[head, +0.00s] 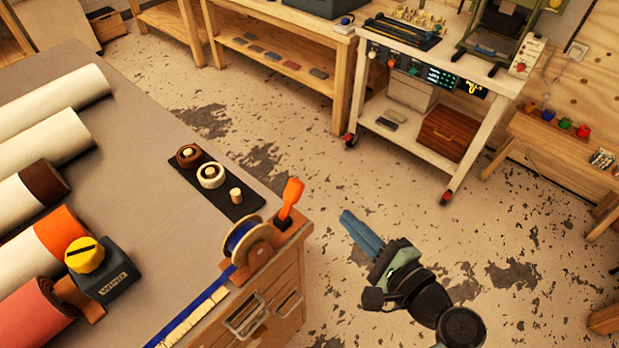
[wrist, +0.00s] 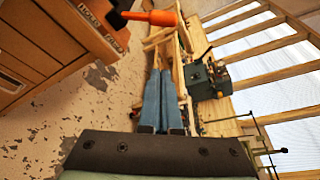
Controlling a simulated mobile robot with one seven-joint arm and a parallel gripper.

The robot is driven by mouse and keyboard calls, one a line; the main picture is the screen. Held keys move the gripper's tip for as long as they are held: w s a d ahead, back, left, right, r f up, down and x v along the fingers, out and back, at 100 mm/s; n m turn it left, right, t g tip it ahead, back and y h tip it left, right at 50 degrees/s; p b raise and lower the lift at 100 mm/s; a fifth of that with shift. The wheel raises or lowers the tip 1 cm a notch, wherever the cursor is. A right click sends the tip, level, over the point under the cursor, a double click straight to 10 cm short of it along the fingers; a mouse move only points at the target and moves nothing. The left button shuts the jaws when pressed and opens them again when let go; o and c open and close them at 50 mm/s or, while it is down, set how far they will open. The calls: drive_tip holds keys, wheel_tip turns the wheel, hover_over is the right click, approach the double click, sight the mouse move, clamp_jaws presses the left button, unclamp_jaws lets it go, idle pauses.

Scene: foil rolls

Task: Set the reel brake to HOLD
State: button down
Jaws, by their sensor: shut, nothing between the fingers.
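The reel brake is an orange lever (head: 290,197) on a dark base at the bench corner, beside a reel (head: 247,241) wound with blue ribbon. The lever stands up, leaning slightly right in the head view. In the wrist view the orange lever (wrist: 155,17) shows at the top, beside a wooden edge with a label reading HOLD (wrist: 90,15) and a second, hard-to-read label (wrist: 115,40). I cannot tell which mark the lever is set to. My gripper (head: 346,214) has blue fingers, shut and empty, right of the lever and apart from it; they also show in the wrist view (wrist: 160,72).
The bench (head: 150,170) holds large rolls at left, a yellow-knobbed device (head: 100,270) and a dark tray (head: 180,160) with small spools. Drawers (head: 265,305) face my gripper's side. Open floor lies around my arm. A white cart (head: 405,113) stands behind.

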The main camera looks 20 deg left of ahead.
sight(297, 199)
idle(0.3)
drive_tip(key=x, duration=1)
drive_tip(key=s+r+p, duration=0.1)
drive_tip(key=s+a+r+p, duration=0.1)
drive_tip(key=s+p, duration=0.1)
